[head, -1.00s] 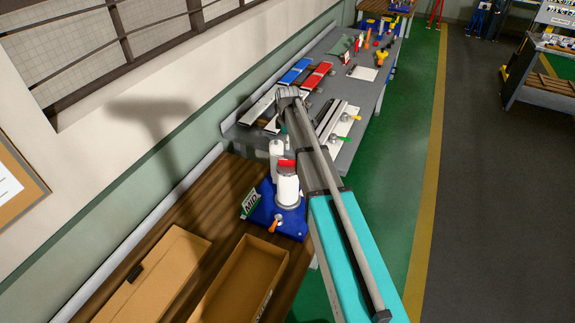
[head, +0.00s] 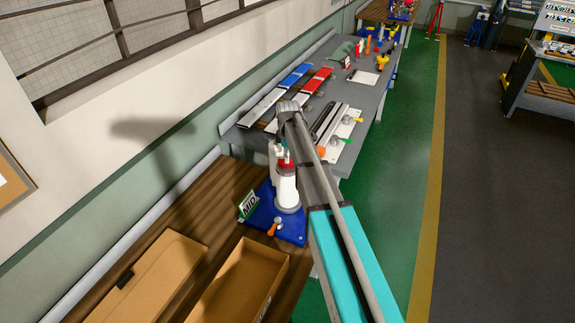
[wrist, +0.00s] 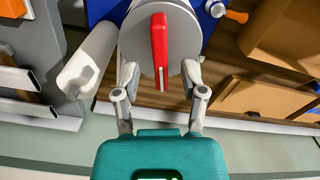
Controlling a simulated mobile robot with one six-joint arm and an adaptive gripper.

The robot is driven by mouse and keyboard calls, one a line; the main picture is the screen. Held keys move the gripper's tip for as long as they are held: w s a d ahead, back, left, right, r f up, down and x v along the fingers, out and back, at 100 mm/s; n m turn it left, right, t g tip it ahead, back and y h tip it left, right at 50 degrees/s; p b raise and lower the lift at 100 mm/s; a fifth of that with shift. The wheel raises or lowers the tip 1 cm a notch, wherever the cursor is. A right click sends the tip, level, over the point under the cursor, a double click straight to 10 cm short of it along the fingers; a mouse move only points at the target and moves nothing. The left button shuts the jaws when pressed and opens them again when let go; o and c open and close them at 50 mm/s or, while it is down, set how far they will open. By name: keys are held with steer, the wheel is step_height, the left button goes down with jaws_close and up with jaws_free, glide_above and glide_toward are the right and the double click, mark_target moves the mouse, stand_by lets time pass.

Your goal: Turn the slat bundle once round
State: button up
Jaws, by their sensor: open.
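A white, rounded upright (head: 287,192) stands on a blue base plate beside the MID sign. I take this upright to be the slat bundle, but single slats cannot be told apart. A plain white roll (wrist: 88,57) stands beside it. My gripper (wrist: 160,92) is open and empty. Its two fingers are spread either side of the bar's near end, and contact cannot be made out. In the head view, my gripper is at the upright's top, partly hidden by my arm.
The blue base plate (head: 262,222) carries an orange-handled clamp (head: 274,229) and the green MID sign (head: 248,204). Cardboard boxes (head: 240,283) lie on the wooden bench in front. The grey table (head: 345,157) behind holds blue and red slats (head: 316,81) and a white fixture. A wall runs along the left.

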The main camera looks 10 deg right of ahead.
steer(key=shift+f+b, duration=0.9)
steer(key=shift+f, duration=0.3)
steer(key=shift+c, duration=0.2)
jaws_close()
